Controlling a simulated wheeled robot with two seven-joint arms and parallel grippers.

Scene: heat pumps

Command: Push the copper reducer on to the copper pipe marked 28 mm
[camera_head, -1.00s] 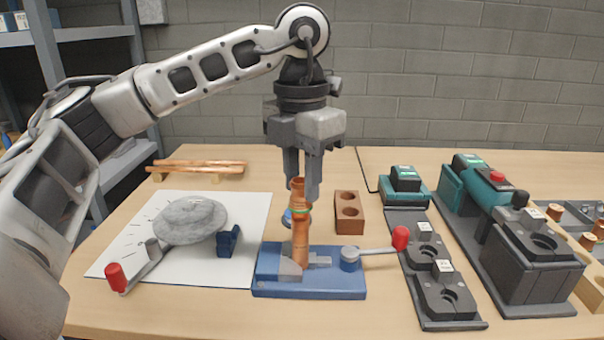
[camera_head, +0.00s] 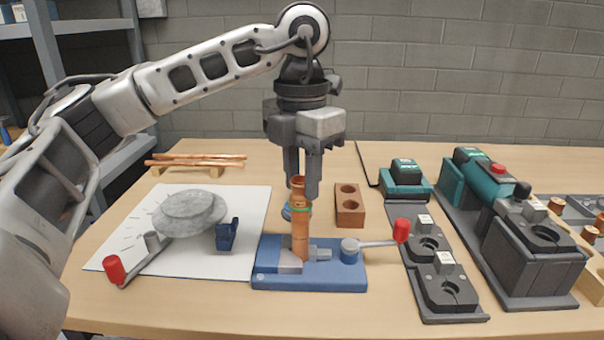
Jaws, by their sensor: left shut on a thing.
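The copper pipe (camera_head: 300,240) stands upright in the blue clamp base (camera_head: 315,278), with a green ring around its upper part. The copper reducer (camera_head: 299,186) sits at the top of the pipe, in line with it. How far it is over the pipe end I cannot tell. My left gripper (camera_head: 301,184) points straight down and is shut on the reducer, one finger on each side. No 28 mm marking can be read on the pipe. My right gripper is not in view.
A lever with a red knob (camera_head: 401,230) sticks out right of the clamp. A white sheet with a grey disc (camera_head: 190,214) lies left. Black tooling blocks (camera_head: 446,289) and teal machines (camera_head: 478,180) fill the right.

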